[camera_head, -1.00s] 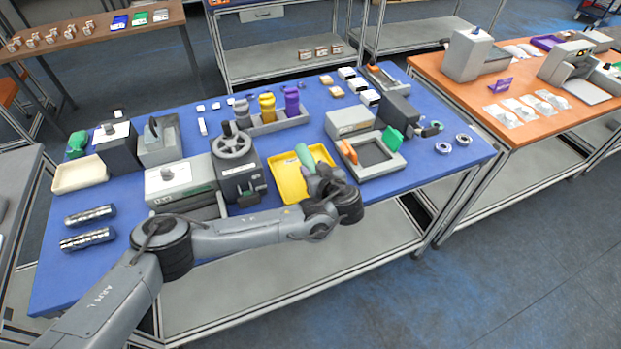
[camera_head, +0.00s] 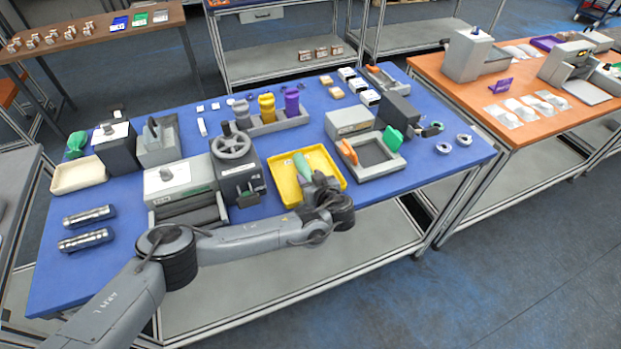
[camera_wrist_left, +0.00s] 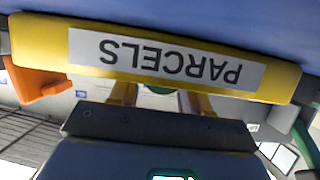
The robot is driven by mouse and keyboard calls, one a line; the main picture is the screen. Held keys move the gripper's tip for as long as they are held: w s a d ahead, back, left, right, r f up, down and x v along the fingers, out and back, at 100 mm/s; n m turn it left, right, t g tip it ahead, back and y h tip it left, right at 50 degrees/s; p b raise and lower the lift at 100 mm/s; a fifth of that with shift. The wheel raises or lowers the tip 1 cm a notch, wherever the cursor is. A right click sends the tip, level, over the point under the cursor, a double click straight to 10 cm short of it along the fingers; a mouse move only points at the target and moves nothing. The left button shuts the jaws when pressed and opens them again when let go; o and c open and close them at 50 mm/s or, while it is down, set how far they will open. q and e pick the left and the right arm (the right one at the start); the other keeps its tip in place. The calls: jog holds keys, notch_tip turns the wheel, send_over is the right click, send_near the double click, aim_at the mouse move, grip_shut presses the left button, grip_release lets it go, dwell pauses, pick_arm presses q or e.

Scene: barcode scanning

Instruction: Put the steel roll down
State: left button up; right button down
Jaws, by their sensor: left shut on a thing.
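My left gripper (camera_head: 316,188) is at the near side of the yellow tray (camera_head: 338,176), and its fingers are mostly hidden in the head view. A green, rounded, elongated thing (camera_head: 302,164) sticks up from it over the tray, and I take this as what it is shut on. Whether that is the steel roll I cannot tell. Two shiny steel-coloured rolls (camera_head: 90,215) (camera_head: 87,239) lie in dark holders at the table's left, far from the gripper. The left wrist view shows the tray's wall (camera_wrist_left: 285,80) with an upside-down "PARCELS" label. My right gripper is out of view.
A grey device with a handwheel (camera_head: 233,148) stands left of the tray. A grey frame with an orange and a green handle (camera_head: 367,170) stands right of it. Bare blue table top (camera_head: 130,225) shows between the rolls and the grey boxes.

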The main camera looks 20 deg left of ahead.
pick_arm(q)
jog(key=o, duration=1.3)
jog(key=shift+f, duration=0.1)
